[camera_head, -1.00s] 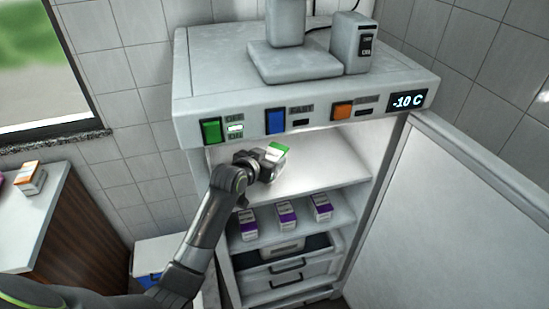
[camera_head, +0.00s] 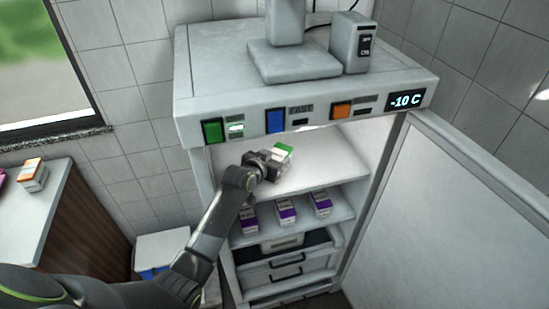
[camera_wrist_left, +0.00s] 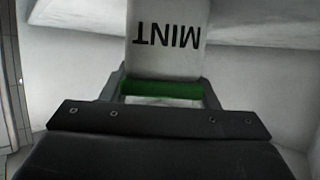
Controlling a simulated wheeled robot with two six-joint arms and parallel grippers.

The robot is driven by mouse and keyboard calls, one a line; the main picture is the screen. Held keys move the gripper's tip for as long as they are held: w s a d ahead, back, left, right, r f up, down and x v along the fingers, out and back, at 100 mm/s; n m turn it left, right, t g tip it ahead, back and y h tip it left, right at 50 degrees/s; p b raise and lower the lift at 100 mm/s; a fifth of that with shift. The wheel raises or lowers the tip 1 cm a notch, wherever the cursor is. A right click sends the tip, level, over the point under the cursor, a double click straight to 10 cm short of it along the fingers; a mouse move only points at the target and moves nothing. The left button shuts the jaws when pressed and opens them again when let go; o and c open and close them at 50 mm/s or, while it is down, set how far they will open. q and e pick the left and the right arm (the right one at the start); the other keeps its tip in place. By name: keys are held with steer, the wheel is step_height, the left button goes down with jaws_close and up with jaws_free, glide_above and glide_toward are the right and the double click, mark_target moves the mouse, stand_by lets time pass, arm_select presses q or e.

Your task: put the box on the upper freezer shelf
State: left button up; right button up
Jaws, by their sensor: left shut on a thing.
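My left gripper (camera_head: 268,164) is shut on a white box with a green end (camera_head: 283,152). In the left wrist view the box (camera_wrist_left: 168,45) reads MINT upside down, and its green band (camera_wrist_left: 162,89) lies between the fingers. The gripper holds the box inside the open freezer, over the upper shelf (camera_head: 325,172). I cannot tell whether the box touches the shelf. The rest of the upper shelf is bare. My right gripper is not in view.
Several white and purple boxes (camera_head: 286,211) stand on the lower shelf, above drawers (camera_head: 285,270). The freezer door (camera_head: 450,220) stands open at the right. An orange and white box (camera_head: 33,175) is on the counter (camera_head: 30,220) at the left.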

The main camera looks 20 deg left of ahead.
arm_select(q)
steer(key=o, duration=1.2)
steer(key=shift+s+r, duration=0.1)
steer(key=b+v, duration=0.1)
steer(key=v, duration=1.1)
steer(key=shift+r, duration=0.1)
